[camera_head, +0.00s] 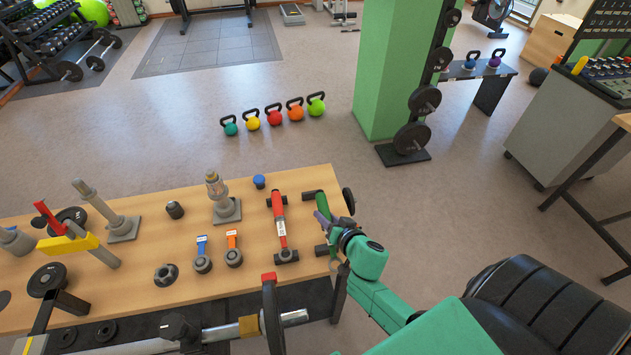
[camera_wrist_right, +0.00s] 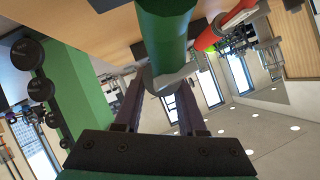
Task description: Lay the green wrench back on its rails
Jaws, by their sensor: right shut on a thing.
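The green wrench (camera_head: 322,205) shows in the head view at the table's right end, partly hidden by my gripper. My right gripper (camera_head: 327,222) is around it, shut on its green handle. In the right wrist view the thick green handle (camera_wrist_right: 165,40) stands between the two fingers of my right gripper (camera_wrist_right: 160,108). Short dark rail pieces (camera_head: 322,250) lie on the table close by. Whether the wrench touches them I cannot tell. My left gripper is not in view.
A red wrench (camera_head: 280,225) lies on the wooden table (camera_head: 140,270) just left of my right gripper. A barbell (camera_head: 240,328) crosses the near edge.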

